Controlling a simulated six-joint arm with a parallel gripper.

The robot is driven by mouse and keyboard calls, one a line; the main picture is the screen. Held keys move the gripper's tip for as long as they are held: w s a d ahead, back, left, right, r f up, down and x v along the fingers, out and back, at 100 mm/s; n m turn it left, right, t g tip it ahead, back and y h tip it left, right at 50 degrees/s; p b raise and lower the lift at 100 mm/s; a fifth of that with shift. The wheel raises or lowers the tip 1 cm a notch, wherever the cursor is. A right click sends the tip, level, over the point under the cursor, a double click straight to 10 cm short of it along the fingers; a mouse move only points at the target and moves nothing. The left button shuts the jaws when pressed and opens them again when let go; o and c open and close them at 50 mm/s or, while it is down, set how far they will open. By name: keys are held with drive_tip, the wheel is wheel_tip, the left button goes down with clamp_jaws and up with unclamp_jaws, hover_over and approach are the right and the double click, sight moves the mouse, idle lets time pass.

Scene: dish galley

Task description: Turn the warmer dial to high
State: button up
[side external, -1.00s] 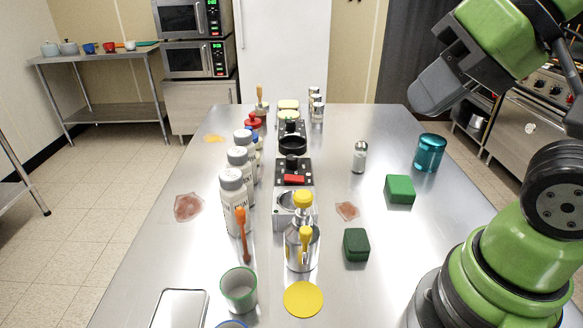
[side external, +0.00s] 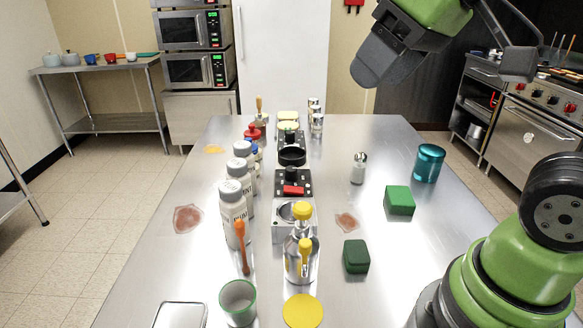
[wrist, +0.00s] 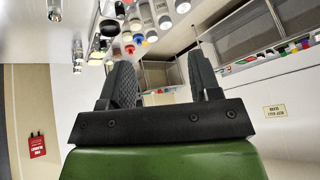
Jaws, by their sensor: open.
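A row of low units runs down the middle of the steel table. One has a black panel with a red part (side external: 293,190), and a round black ring or pan (side external: 291,157) sits just behind it. I cannot tell which part is the warmer dial, nor read any setting. My gripper is high above the far right of the table in the side view (side external: 374,68), well clear of the units. In the wrist view my gripper (wrist: 162,80) has its two dark fingers spread, with nothing between them.
White labelled bottles (side external: 234,213) stand left of the units. A steel dispenser with a yellow top (side external: 301,248) and a green-rimmed cup (side external: 238,303) are in front. Green blocks (side external: 399,201), a shaker (side external: 358,170) and a teal canister (side external: 428,164) stand to the right.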

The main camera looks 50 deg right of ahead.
drive_tip(key=w+d+n+g, duration=0.25)
drive_tip(key=w+n, duration=0.25)
drive_tip(key=w, duration=0.5)
drive_tip(key=n+g+h, duration=0.2)
drive_tip(key=n+g, duration=0.1)
drive_tip(key=n, duration=0.8)
hover_over(292, 168)
wheel_tip(292, 168, down, 19)
drive_tip(key=shift+y, duration=0.3)
wheel_tip(292, 168, down, 10)
drive_tip(key=shift+r, duration=0.25)
drive_tip(key=c, duration=0.9)
